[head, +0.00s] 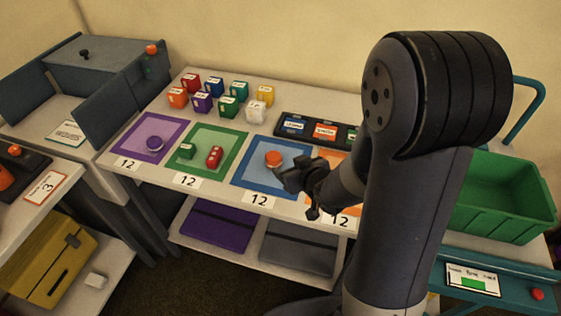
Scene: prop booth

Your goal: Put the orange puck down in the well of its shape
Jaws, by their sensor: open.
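The orange puck (273,157) is a small round disc on the blue mat (247,181) on the white table. My gripper (286,184) is open, just right of and nearer than the puck, low over the same mat. Nothing shows between its fingers, though they are small and dark here. I cannot tell whether it touches the puck. No well of the puck's shape can be made out; my arm hides part of the table to the right.
Purple (137,143) and green (195,161) mats with small pieces lie to the left. Several coloured blocks (230,107) stand behind. A dark tray with labelled cards (297,136) sits at the back, and a green bin (510,205) stands right of my arm.

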